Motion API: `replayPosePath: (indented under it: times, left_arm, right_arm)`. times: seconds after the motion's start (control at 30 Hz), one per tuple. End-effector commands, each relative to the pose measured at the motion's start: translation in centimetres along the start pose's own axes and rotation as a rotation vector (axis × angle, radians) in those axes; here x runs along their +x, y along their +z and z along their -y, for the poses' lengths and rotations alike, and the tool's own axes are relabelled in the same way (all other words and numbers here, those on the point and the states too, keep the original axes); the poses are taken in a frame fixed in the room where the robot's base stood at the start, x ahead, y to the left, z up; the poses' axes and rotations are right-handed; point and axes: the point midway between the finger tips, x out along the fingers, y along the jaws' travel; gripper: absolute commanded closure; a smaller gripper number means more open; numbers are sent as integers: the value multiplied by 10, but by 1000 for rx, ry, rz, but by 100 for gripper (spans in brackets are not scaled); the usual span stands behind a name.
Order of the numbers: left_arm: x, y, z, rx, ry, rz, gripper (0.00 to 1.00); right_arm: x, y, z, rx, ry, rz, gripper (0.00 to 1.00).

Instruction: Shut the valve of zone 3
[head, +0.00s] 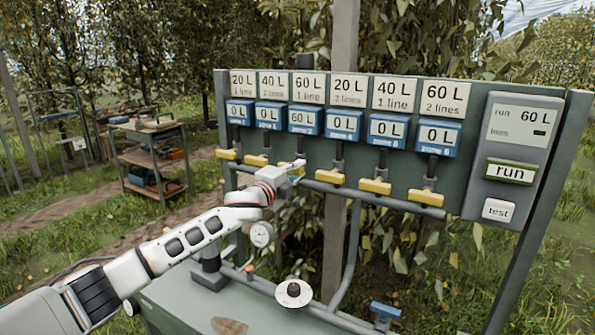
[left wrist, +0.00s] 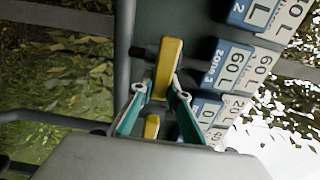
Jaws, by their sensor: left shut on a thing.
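The zone 3 meter (head: 305,120) on the panel reads 60 L, under a card saying 60 L, 1 line. My left gripper (head: 296,171) is at the valve below it and covers most of it in the head view. In the left wrist view, the teal fingers of my left gripper (left wrist: 157,88) are shut on the yellow zone 3 valve handle (left wrist: 167,64). This handle lies crosswise to its pipe. The zone 2 handle (head: 257,160) and zone 4 handle (head: 329,176) also lie crosswise. My right gripper is not in view.
The other meters read 0 L. A control box (head: 515,160) at the right shows run 60 L, with run and test buttons. A gauge (head: 262,235), a black knob (head: 293,293) and a blue handle (head: 385,310) are below. A wooden cart (head: 150,160) stands at the back left.

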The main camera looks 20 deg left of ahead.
Motion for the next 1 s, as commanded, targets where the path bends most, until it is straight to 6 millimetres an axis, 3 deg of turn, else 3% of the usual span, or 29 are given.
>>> replayPosePath:
  times: [0.3,0.33,0.4,0.77,1.0]
  left_arm:
    - [0,0,-1,5,1,0,100]
    - [0,0,-1,5,1,0,79]
    - [0,0,-1,5,1,0,67]
    - [-1,0,-1,3,1,0,67]
    - [-24,0,-2,4,1,-1,67]
  right_arm:
    - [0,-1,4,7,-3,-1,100]
    - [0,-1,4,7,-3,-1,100]
    - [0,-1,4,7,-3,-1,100]
    - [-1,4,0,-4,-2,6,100]
    - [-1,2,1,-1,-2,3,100]
